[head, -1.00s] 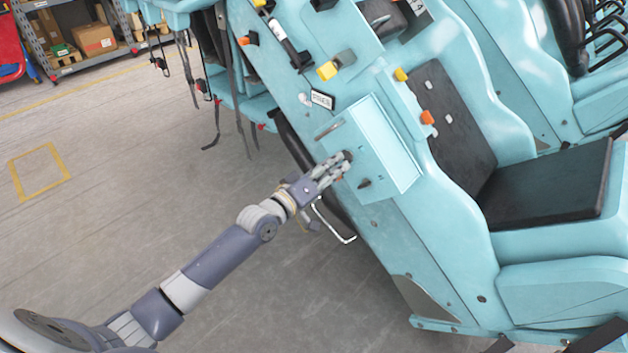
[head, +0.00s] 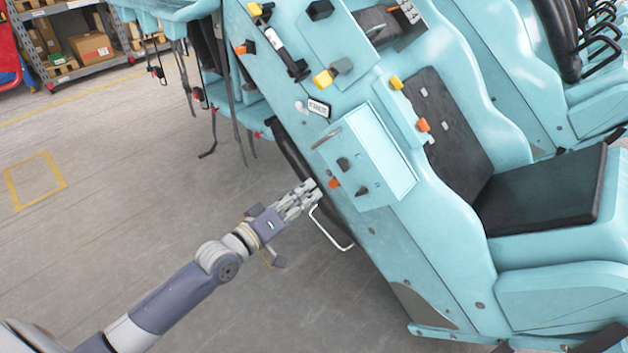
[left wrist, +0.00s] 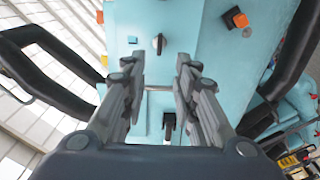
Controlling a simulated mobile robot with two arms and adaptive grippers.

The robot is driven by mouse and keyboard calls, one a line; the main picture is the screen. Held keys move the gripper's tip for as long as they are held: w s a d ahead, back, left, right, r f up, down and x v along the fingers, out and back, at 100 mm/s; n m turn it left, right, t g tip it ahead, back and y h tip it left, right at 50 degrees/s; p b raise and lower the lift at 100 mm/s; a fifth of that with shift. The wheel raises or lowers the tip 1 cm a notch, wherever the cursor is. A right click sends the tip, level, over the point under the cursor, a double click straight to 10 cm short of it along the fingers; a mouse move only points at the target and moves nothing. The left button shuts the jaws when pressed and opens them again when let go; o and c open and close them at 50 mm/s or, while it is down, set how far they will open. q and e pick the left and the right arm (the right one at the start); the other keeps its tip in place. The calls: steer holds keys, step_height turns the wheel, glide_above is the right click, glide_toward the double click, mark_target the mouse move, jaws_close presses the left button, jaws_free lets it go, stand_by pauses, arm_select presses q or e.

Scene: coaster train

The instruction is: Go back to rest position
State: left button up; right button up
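My left gripper (head: 306,192) is just left of the teal coaster seat's side panel in the head view. In the left wrist view its two fingers (left wrist: 169,62) stand apart with nothing between them, so it is open and empty. The open shallow teal box (head: 398,170) on the panel is beside the fingertips, with dark knobs (head: 343,164) and a small orange piece (head: 333,183) at its left. A gap shows between fingertips and knobs. My right gripper is not in view.
A white wire handle (head: 334,236) sticks out just below the left gripper. The coaster seat with black cushions (head: 545,188) fills the right. Straps (head: 212,134) hang at the upper left. Shelves with cardboard boxes (head: 90,46) stand far back. The floor (head: 110,240) at left is clear.

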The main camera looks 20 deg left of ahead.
arm_select(q)
steer(key=s+a+f+m+g+y, duration=0.15)
steer(key=s+f, duration=0.25)
steer(key=f, duration=0.8)
steer(key=s+a+f+g+y+p, duration=0.1)
steer(key=s+a+f+g+y, duration=0.2)
steer(key=f, duration=0.8)
steer(key=s+a+f+m+g, duration=0.15)
steer(key=s+f, duration=0.25)
steer(key=f, duration=0.8)
steer(key=s+d+f+m+g+y, duration=0.15)
steer(key=s+f+g, duration=0.35)
steer(key=s+f, duration=0.9)
steer(key=s+d+f+m+g, duration=0.1)
steer(key=s+f, duration=0.1)
steer(key=s, duration=0.6)
steer(key=s+d+f+m+g, duration=0.1)
steer(key=s+d+f+g, duration=0.1)
steer(key=s, duration=0.6)
steer(key=s+d+f+m+g+p, duration=0.1)
steer(key=s+d+f+m+g, duration=0.1)
steer(key=s, duration=0.6)
steer(key=shift+f, duration=0.6)
